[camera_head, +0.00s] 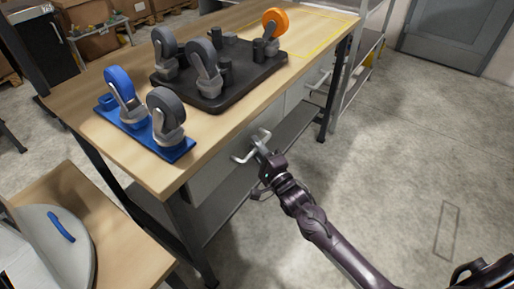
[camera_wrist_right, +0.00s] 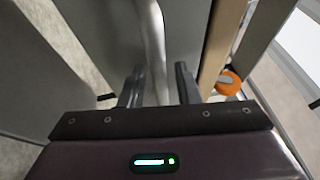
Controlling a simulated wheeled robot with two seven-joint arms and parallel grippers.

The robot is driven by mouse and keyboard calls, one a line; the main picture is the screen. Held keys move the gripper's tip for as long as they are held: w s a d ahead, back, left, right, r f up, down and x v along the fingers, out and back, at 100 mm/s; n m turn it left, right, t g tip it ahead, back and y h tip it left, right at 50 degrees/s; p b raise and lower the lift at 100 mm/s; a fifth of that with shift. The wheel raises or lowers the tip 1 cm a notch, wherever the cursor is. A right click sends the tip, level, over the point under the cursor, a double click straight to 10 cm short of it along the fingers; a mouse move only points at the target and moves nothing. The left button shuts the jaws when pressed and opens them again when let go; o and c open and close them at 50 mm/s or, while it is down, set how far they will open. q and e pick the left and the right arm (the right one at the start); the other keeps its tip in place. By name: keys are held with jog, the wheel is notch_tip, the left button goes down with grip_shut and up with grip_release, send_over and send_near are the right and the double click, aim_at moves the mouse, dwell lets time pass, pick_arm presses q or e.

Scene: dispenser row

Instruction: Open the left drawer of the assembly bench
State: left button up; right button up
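The assembly bench (camera_head: 75,97) has a wooden top and dark legs. The left drawer (camera_head: 212,172) is a grey front under the top's near part, partly hidden by the top and my right gripper. Its pale bar handle (camera_head: 240,157) sticks out toward the floor side. My right gripper (camera_head: 258,143) is at this handle. In the right wrist view the handle (camera_wrist_right: 154,45) runs between the two fingers (camera_wrist_right: 160,88), which stand apart with a gap visible beside the bar. I cannot tell whether the drawer is slightly out. My left gripper is not in view.
A blue base (camera_head: 175,150) with casters and a black tray (camera_head: 213,98) with more casters stand on the bench. Another drawer handle (camera_head: 320,82) is further along. A low shelf runs beneath. A wooden surface (camera_head: 85,205) is at lower left. Floor (camera_head: 400,150) to the right is clear.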

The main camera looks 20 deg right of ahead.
grip_shut()
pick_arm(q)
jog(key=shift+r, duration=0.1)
pick_arm(e)
jog(key=shift+s+d, duration=0.1)
